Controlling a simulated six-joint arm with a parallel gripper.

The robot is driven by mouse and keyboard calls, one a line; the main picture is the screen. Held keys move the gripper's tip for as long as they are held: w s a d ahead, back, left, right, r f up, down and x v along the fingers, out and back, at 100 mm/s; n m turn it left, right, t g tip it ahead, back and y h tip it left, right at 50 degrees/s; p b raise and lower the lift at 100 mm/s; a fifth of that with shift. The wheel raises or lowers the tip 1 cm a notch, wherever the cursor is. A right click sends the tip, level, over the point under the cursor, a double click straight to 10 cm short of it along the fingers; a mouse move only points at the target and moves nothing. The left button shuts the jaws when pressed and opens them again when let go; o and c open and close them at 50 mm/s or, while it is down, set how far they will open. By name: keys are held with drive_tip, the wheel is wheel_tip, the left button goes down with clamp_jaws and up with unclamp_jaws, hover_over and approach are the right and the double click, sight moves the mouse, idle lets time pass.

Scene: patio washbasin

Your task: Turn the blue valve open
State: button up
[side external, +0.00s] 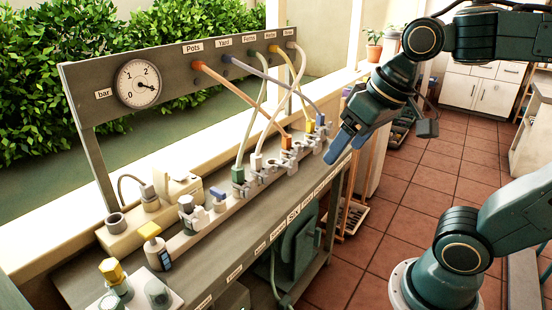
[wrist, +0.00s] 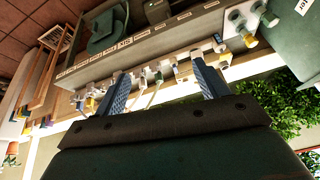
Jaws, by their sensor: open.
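A small valve with a blue handle (side external: 218,196) sits on the pale pipe rail along the bench, left of the middle in the side view. Its handle stands up beside a grey-white fitting; its exact turn angle is too small to tell. My gripper (side external: 346,150) is open and empty, with blue fingers pointing down and left. It hangs above the right end of the bench, well to the right of the blue valve and apart from it. In the wrist view, my gripper's fingers (wrist: 161,68) are spread, with the row of fittings beyond them; I cannot pick out the blue valve there.
Coloured hoses run from a labelled panel (side external: 190,62) with a pressure gauge (side external: 138,83) to couplings on the rail. The tiled floor (side external: 400,195) right of the bench is mostly clear.

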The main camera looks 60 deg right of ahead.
drive_tip(key=w+r+m+g, duration=0.1)
drive_tip(key=w+r+m, duration=0.25)
drive_tip(key=w, duration=0.55)
drive_tip(key=m+g, duration=0.4)
drive_tip(key=m, duration=0.9)
hover_over(218, 191)
wheel_tip(218, 191, down, 15)
drive_tip(key=shift+w+n, duration=0.15)
drive_tip(key=shift+n, duration=0.1)
drive_tip(key=shift+f, duration=0.15)
drive_tip(key=shift+f, duration=6.8)
